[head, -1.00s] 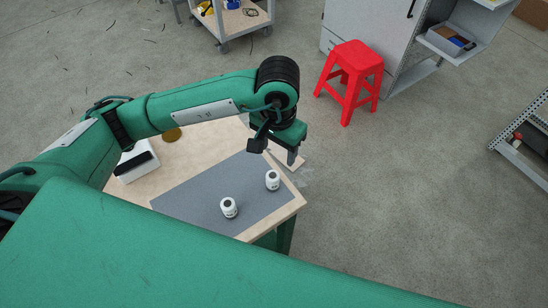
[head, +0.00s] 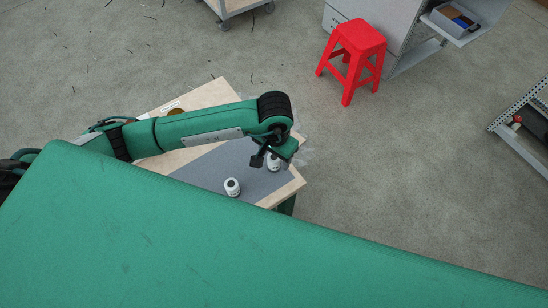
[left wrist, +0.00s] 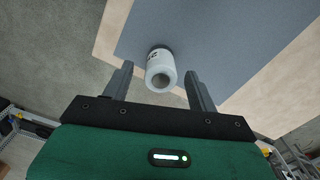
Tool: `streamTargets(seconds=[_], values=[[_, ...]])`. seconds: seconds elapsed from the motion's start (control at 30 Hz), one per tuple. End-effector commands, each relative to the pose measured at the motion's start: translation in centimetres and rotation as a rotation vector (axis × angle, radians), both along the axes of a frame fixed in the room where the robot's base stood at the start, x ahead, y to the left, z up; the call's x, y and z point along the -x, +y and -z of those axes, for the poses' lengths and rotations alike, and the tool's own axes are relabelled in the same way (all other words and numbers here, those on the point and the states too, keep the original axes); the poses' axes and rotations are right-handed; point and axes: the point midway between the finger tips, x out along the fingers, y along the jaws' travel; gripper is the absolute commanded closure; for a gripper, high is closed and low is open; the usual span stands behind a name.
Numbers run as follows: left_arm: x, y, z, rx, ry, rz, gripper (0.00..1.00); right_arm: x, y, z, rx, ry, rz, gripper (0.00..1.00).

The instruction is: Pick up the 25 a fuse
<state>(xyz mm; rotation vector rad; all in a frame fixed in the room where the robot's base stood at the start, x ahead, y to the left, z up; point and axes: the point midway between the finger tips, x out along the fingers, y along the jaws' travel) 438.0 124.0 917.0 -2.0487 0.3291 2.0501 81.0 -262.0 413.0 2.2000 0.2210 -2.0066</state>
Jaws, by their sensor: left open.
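Two white cylindrical fuses with dark tops stand on a grey mat (head: 212,168) on a wooden table. The nearer fuse (head: 232,187) stands clear. The farther fuse (head: 273,163) is partly hidden by my left gripper (head: 279,154), which is over it. I cannot tell which fuse is rated 25 A. My right gripper is out of view.
The wooden table (head: 215,93) has bare room beyond my left arm. A round brownish object (head: 176,111) lies there, partly hidden. A red stool (head: 353,55) and a grey cabinet (head: 400,30) stand on the floor farther off.

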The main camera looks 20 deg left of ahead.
Motion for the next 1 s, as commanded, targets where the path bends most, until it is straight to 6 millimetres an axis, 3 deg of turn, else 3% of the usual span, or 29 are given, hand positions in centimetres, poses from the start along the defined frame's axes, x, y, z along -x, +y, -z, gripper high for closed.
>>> streamTargets(seconds=[0.23, 0.5, 0.77, 1.0], values=[[0.1, 0.1, 2.3, 0.000, 0.001, 0.000, 0.41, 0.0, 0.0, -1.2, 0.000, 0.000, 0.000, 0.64], [0.1, 0.1, 2.6, 0.000, -0.001, 0.001, 0.41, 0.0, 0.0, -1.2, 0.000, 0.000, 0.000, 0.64], [0.1, 0.1, 2.6, 0.000, -0.001, 0.001, 0.90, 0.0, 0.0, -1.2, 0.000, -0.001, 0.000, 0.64], [0.1, 0.1, 2.5, 0.000, -0.001, 0.001, 0.91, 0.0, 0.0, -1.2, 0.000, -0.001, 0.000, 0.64]])
